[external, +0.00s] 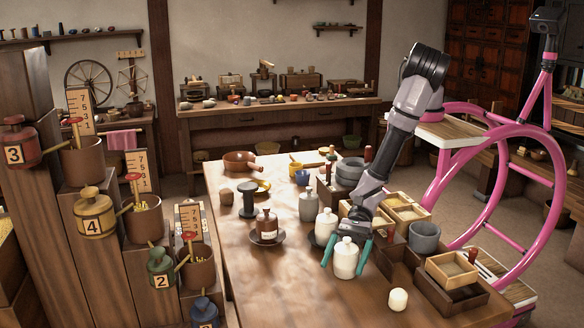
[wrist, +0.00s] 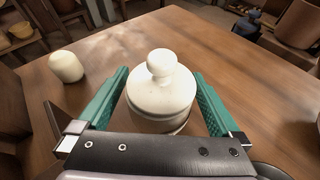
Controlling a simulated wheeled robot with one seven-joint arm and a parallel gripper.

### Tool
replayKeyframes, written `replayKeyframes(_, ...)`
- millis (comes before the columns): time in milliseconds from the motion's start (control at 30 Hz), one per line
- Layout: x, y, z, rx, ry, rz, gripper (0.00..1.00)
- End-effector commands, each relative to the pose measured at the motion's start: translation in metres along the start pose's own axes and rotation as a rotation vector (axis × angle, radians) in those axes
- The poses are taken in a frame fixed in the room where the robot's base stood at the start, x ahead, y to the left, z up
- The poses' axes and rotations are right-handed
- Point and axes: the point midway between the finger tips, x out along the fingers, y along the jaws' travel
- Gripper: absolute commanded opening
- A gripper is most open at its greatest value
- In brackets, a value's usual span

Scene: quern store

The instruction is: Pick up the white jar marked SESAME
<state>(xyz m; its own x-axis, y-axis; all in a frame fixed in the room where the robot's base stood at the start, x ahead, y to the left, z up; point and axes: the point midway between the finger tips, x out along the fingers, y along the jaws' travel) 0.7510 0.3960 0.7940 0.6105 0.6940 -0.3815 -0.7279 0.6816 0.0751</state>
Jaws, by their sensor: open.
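A white lidded jar (external: 346,262) with a round knob stands upright on the wooden table. It also shows in the wrist view (wrist: 160,98); no marking on it can be read in either view. My gripper (external: 347,253) is open, with one green finger on each side of this jar. In the wrist view my gripper (wrist: 160,80) has its fingers beside the jar's body, and a narrow gap seems to show at each side. A second white jar (external: 325,222) stands just behind it on a dark saucer; its marking cannot be read either.
A small cream pot (external: 398,299) stands to the right. Wooden boxes (external: 452,270) and a grey bowl (external: 424,237) crowd the right side. A grey jar (external: 309,206) and a brown bottle (external: 266,227) stand behind and left. The table's front left is clear.

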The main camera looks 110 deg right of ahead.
Motion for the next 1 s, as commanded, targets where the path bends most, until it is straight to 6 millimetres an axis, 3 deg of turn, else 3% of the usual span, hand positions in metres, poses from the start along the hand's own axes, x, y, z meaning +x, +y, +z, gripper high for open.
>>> replayKeyframes(333,0.010,0.000,0.000,0.000,0.000,0.000,1.00)
replayKeyframes(600,0.009,0.000,0.000,-0.001,0.000,0.000,0.00)
replayKeyframes(867,0.009,0.001,0.004,-0.001,-0.002,0.000,0.00)
replayKeyframes(1000,0.003,0.002,0.019,-0.002,-0.003,0.001,0.00)
